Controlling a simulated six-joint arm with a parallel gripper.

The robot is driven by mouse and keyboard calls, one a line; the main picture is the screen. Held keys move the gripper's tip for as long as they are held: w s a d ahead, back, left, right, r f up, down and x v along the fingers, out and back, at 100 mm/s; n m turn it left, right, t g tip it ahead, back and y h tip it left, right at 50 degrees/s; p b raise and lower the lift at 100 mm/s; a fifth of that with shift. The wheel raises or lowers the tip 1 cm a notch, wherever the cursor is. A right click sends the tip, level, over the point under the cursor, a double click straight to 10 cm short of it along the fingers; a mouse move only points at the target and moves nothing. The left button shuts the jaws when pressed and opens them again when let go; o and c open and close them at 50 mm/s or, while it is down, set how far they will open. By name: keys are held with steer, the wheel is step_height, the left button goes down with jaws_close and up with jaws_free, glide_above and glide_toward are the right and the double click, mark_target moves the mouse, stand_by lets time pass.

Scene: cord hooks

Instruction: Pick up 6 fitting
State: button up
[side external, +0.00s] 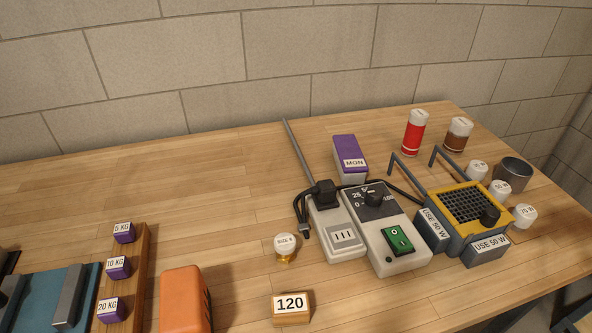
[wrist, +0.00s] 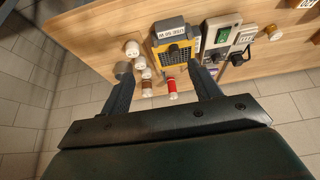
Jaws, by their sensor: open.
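The size 6 fitting (side external: 286,247) stands upright on the wooden table in the side view. It has a white cap marked SIZE 6 and a brass-coloured lower part. In the wrist view a small white and brass piece (wrist: 274,32), which looks like the same fitting, lies near the upper right. My gripper (wrist: 162,69) shows only in the wrist view, its two dark fingers spread apart with nothing held between them. It is well away from the fitting, over the end of the table with the jars.
Close to the fitting stand a power strip (side external: 341,236), a grey switch box (side external: 405,262), a block marked 120 (side external: 291,308) and an orange case (side external: 184,300). A yellow heater-like unit (side external: 468,207), a red jar (side external: 413,135) and a metal cup (side external: 513,174) stand at right.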

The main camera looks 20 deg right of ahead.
steer(key=w+a+r+n+g+y, duration=0.15)
steer(key=w+a+r+n, duration=0.25)
steer(key=w+a+n, duration=0.45)
steer(key=n+g+y, duration=0.3)
steer(key=n+g, duration=0.2)
steer(key=n, duration=0.8)
glide_above(287, 240)
steer(key=w+d, duration=0.1)
steer(key=d, duration=0.4)
step_height(287, 240, down, 16)
steer(key=shift+w+a+r+m, duration=0.1)
steer(key=shift+a+r+m, duration=0.05)
steer(key=shift+r+m, duration=0.1)
steer(key=shift+f, duration=0.2)
steer(key=shift+x, duration=4.2)
